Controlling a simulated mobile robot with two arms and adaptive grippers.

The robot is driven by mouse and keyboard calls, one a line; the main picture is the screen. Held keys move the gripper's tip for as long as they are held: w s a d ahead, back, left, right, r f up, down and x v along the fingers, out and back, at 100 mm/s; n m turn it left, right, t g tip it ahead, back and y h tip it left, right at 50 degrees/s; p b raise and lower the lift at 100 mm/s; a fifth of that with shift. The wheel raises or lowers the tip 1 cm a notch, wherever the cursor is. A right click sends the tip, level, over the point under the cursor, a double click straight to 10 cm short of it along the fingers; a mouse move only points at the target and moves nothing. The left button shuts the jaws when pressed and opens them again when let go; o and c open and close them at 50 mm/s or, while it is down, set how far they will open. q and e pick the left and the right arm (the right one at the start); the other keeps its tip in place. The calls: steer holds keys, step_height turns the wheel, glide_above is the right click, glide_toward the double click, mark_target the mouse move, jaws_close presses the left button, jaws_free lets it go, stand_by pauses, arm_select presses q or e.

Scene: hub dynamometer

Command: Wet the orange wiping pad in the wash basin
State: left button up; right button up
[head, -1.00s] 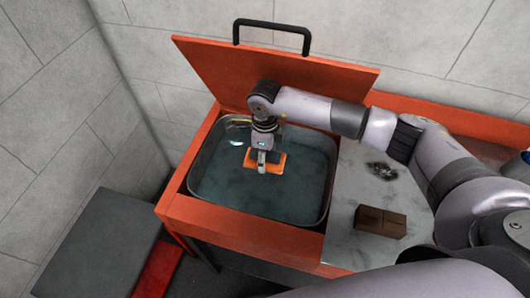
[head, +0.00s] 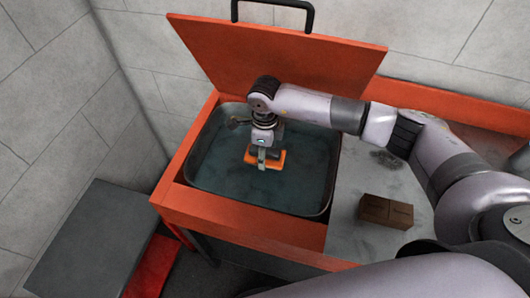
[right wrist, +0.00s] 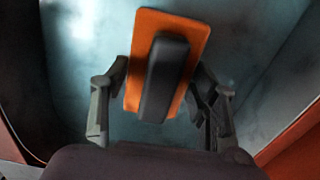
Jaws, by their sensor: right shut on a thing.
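The orange wiping pad (head: 278,160) with a dark block-like handle is over the middle of the wash basin (head: 322,210), at or near the water. My right gripper (head: 262,156) points down and is shut on the pad. In the right wrist view the pad (right wrist: 152,22) lies tilted, with its dark handle between the two fingers of my right gripper (right wrist: 160,78). Bluish water (head: 220,178) fills the basin. I cannot tell whether the pad's underside is under water. My left gripper is not in view.
The basin's orange lid (head: 240,60) stands open behind. A brown block (head: 385,211) and a grey tangled scrubber (head: 386,159) lie on the grey counter at the right. A dark fitting (head: 236,122) is at the basin's back left. Tiled walls are close behind and left.

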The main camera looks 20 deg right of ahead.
steer(key=shift+r+p, duration=2.25)
steer(key=shift+r, duration=1.9)
step_height(320, 180, up, 4)
steer(key=shift+p, duration=1)
